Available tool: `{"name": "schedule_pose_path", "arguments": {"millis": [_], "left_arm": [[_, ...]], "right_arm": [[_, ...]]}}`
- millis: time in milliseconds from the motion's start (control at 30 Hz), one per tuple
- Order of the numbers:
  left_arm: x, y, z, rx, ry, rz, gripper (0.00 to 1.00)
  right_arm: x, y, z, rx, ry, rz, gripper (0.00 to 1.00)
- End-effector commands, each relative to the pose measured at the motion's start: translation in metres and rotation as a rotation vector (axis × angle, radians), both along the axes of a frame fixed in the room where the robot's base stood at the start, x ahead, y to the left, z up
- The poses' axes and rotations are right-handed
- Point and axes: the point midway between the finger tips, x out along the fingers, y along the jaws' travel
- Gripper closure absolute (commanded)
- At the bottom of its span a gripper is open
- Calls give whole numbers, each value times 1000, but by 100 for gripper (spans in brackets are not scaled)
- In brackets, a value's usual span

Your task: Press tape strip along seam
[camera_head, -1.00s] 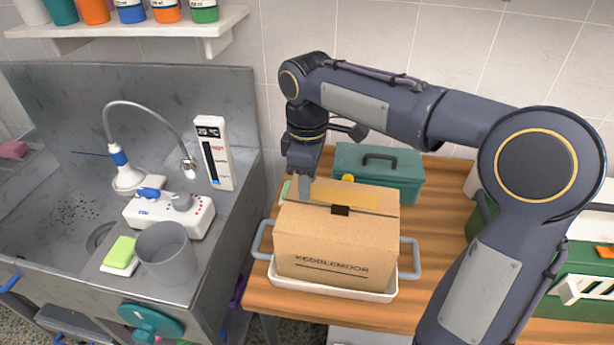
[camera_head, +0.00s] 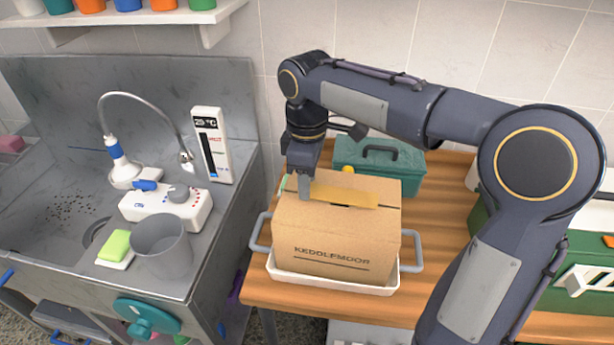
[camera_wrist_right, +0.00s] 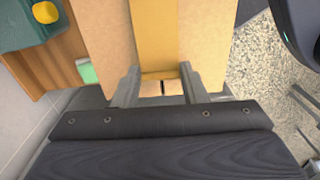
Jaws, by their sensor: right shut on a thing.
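A cardboard box (camera_head: 335,237) printed "KEDDLEMOOR" stands upright in a white tray (camera_head: 330,283) with grey handles. A yellow-tan tape strip (camera_head: 345,195) lies lengthwise over the seam on the box top. My right gripper (camera_head: 306,187) is at the left end of the box top, shut on the strip's near end. In the right wrist view the strip (camera_wrist_right: 156,35) runs between the fingers, and a short dark stretch of the seam (camera_wrist_right: 162,88) shows past its end. I cannot tell whether the strip touches the box. My left gripper is out of view.
A teal toolbox (camera_head: 380,165) stands behind the box on the wooden table (camera_head: 445,225). To the left is a metal sink counter with a grey cup (camera_head: 162,247), a sponge (camera_head: 115,245) and a thermometer (camera_head: 212,145). A green case (camera_head: 585,265) is at the right.

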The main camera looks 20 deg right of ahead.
Motion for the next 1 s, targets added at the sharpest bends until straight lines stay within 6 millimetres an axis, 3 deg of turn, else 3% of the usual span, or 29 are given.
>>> {"name": "schedule_pose_path", "arguments": {"millis": [1000], "left_arm": [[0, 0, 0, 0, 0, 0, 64]], "right_arm": [[-1, -2, -6, -1, 1, 0, 70]]}}
